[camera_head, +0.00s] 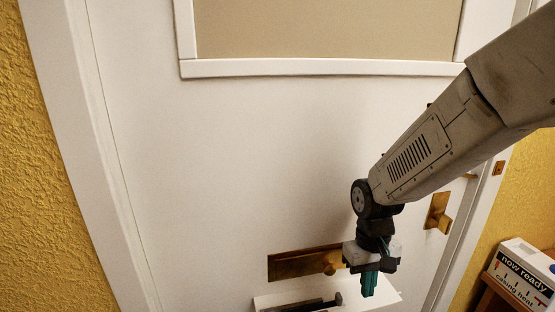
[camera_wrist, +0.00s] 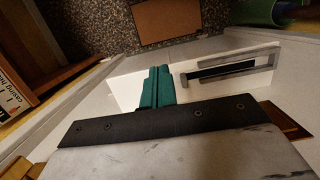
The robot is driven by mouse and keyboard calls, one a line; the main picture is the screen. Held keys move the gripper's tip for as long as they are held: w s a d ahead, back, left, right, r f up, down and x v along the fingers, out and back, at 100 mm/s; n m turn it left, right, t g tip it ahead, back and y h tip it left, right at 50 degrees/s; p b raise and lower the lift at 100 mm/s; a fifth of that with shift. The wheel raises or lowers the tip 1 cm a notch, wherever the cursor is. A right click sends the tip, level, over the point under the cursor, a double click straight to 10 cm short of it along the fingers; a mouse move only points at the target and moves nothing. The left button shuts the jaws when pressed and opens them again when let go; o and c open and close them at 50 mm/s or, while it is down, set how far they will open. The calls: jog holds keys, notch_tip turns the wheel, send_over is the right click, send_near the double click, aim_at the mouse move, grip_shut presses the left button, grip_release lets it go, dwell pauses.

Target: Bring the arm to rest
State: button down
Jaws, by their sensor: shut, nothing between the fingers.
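My arm reaches in from the right in the head view, bent down at the wrist. My gripper (camera_head: 369,284) points downward in front of a white door (camera_head: 230,170), with its teal fingers together and nothing between them. In the wrist view the teal fingers (camera_wrist: 155,88) also show closed and empty. Just below and behind the gripper is a white ledge or box (camera_head: 275,300) with a dark slot. I cannot tell whether the fingers touch it.
A brass plate with a knob (camera_head: 290,264) is on the door, left of my gripper. A brass handle (camera_head: 437,212) is near the door's right edge. A labelled box (camera_head: 522,275) stands at the lower right. Yellow walls (camera_head: 25,170) flank the door frame.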

jog(key=s+d+r+m+t, duration=0.1)
jog(key=s+d+r, duration=0.2)
jog(key=s+r, duration=0.5)
jog(key=s+d+r+m+t, duration=0.1)
jog(key=s+d+r+t, duration=0.1)
jog(key=s+r, duration=0.7)
jog(key=shift+s+d, duration=0.5)
